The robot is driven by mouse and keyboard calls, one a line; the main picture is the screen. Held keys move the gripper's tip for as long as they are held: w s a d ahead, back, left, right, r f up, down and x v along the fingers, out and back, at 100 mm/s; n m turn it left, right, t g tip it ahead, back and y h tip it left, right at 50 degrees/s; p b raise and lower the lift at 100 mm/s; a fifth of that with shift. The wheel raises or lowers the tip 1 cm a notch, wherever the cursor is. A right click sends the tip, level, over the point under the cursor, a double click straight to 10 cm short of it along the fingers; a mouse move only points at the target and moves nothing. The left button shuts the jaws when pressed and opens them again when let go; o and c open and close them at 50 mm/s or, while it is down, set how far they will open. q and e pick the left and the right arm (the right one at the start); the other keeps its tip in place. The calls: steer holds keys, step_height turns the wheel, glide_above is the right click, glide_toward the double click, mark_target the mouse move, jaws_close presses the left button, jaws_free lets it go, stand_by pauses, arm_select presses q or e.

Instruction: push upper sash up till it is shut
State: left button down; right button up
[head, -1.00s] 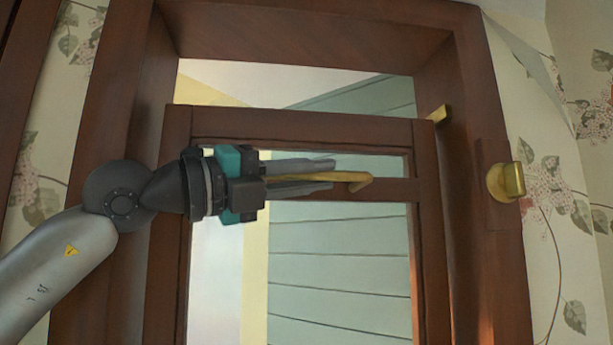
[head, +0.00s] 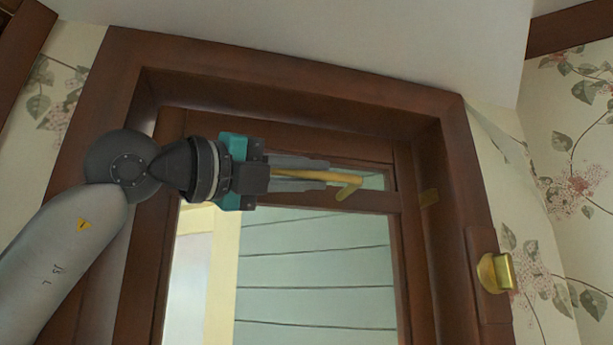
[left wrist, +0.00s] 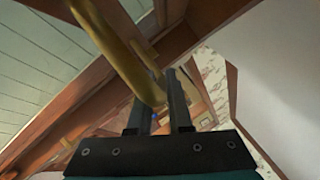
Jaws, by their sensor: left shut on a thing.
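The upper sash (head: 300,130) is a brown wooden frame with glass, set in the window frame (head: 270,85). A brass handle (head: 347,188) lies across the sash's crossbar. My left gripper (head: 322,174) comes in from the left and is shut on this handle, whose curved end sticks out past the fingertips. In the left wrist view the brass handle (left wrist: 117,48) runs between the fingers. My right gripper is not in view.
A brass fitting (head: 495,272) sits on the right side of the frame. The white ceiling (head: 330,30) is just above the frame. Floral wallpaper (head: 575,180) is at both sides.

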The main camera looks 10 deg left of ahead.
arm_select(q)
steer(key=shift+s+a+r, duration=0.15)
steer(key=shift+a+r, duration=0.05)
steer(key=shift+r, duration=0.3)
steer(key=c, duration=1.2)
jaws_free()
steer(key=shift+c, duration=0.2)
steer(key=o, duration=0.3)
steer(key=shift+d+f, duration=0.1)
steer(key=shift+d, duration=0.05)
steer(key=shift+o, duration=0.5)
steer(key=shift+f, duration=0.2)
steer(key=shift+s+a+f, duration=0.1)
steer(key=shift+a, duration=0.1)
steer(key=b+v, duration=0.6)
steer(key=v, duration=0.8)
steer(key=shift+s+a+f, duration=0.2)
steer(key=shift+s+a, duration=0.05)
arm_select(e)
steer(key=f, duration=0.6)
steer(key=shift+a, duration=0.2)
